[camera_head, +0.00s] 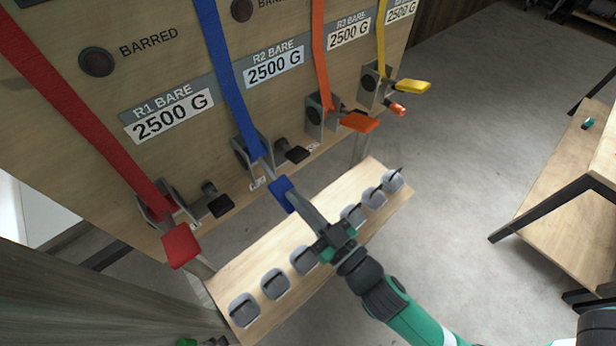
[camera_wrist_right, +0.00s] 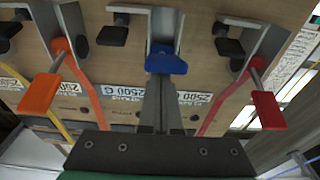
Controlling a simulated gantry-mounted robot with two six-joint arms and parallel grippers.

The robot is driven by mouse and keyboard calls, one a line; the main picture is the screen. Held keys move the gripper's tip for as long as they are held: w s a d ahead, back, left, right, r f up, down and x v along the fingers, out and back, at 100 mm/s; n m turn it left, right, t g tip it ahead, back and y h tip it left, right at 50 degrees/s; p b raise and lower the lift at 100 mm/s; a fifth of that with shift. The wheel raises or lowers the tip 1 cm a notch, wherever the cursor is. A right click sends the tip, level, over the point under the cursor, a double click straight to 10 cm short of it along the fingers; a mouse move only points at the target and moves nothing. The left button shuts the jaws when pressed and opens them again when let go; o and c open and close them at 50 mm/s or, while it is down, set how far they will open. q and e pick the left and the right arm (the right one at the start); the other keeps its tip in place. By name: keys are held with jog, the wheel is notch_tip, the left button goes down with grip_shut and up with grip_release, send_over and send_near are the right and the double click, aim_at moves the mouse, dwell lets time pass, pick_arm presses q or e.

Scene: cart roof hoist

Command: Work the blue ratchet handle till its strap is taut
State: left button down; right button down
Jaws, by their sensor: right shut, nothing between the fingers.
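The blue ratchet handle (camera_head: 281,193) sticks out below its grey bracket on the wooden board. Its blue strap (camera_head: 226,75) runs up from the bracket and looks straight; I cannot tell how taut it is. My right gripper (camera_head: 296,193) is shut and empty, its fingertips right at the blue handle. In the right wrist view the blue handle (camera_wrist_right: 165,62) is just beyond the shut fingertips (camera_wrist_right: 164,84); I cannot tell whether they touch. A black knob (camera_head: 296,154) sits beside the bracket. My left gripper is not in view.
A red handle (camera_head: 181,245) stands to the left, an orange handle (camera_head: 360,121) and a yellow handle (camera_head: 413,86) to the right, each with its strap. A wooden shelf (camera_head: 236,275) with several grey weights lies below. A wooden bench (camera_head: 580,190) stands far right.

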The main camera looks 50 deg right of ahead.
jog(key=shift+r+p, duration=0.4)
jog(key=s+a+r, duration=0.1)
jog(key=s+r, duration=0.1)
jog(key=s, duration=0.9)
jog(key=shift+a+p, duration=0.25)
jog(key=shift+p, duration=0.2)
dwell(1.5)
